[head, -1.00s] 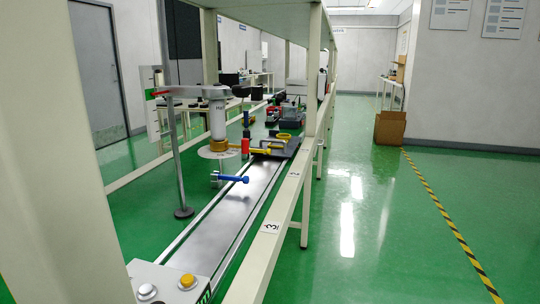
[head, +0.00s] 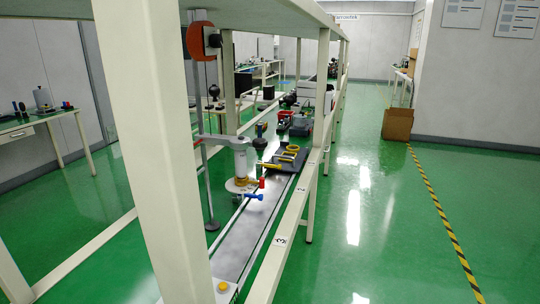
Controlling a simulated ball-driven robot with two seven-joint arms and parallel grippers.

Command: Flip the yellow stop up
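The yellow stop (head: 270,166) is a short bar on the far part of the conveyor line. It lies about level and points right, near a dark tray. A red stop (head: 262,183) stands upright nearer to me. A blue stop (head: 254,197) lies level, nearest of the three. A pale cylinder unit (head: 240,160) with a yellow collar stands just left of the stops and may hide their left ends. Neither of my grippers shows in the head view.
A thick cream post (head: 150,130) stands close at the left, under an overhead shelf. A cream rail (head: 285,228) runs along the conveyor's (head: 240,235) right side. A red-orange reel (head: 200,41) hangs above. The green floor to the right is open, with a cardboard box (head: 397,124) beyond.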

